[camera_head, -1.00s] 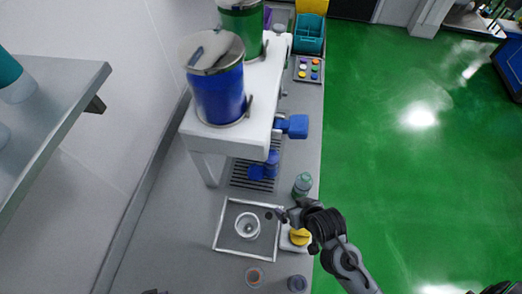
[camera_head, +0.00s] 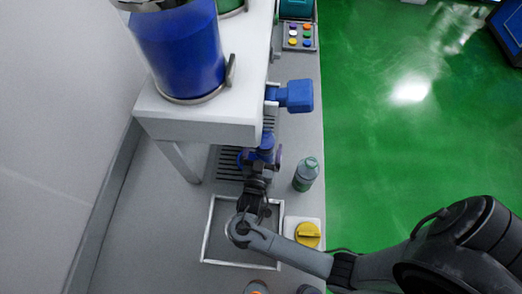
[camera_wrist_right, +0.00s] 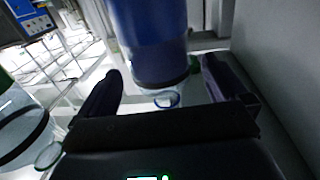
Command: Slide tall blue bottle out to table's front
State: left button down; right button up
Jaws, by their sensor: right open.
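The tall blue bottle (camera_head: 265,147) stands over the dark slatted grate under the white dispenser's edge, partly hidden by my right gripper. My right gripper (camera_head: 259,163) is open at the near side of it. In the right wrist view, a large blue body (camera_wrist_right: 150,38), which looks like this bottle, shows between the two spread dark fingers of the gripper (camera_wrist_right: 163,84). Gaps show on both sides of it near the fingertips. I cannot tell how deep it sits between the fingers. My left gripper is not in view.
A clear green-capped bottle (camera_head: 306,174) stands just right of my right gripper. A framed tray (camera_head: 207,232) and a yellow knob (camera_head: 308,235) lie nearer. A blue block (camera_head: 296,96) juts from the dispenser (camera_head: 200,122). Open counter lies left of the tray.

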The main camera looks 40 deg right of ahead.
aim_at(270, 135)
jog(key=shift+w+d, duration=0.35)
jog(key=shift+d, duration=0.1)
jog(key=x, duration=0.4)
jog(key=shift+f, duration=0.1)
jog(key=c, duration=1.5)
jog(key=shift+o, duration=0.2)
jog(key=shift+s+d+p, duration=0.3)
jog(key=shift+d+p, duration=0.25)
jog(key=shift+p, duration=0.15)
jog(key=d, duration=0.1)
jog(key=s+d+p, duration=0.1)
jog(key=s+d, duration=0.1)
jog(key=d, duration=0.1)
jog(key=shift+s+d+p, duration=0.1)
jog(key=shift+p, duration=0.25)
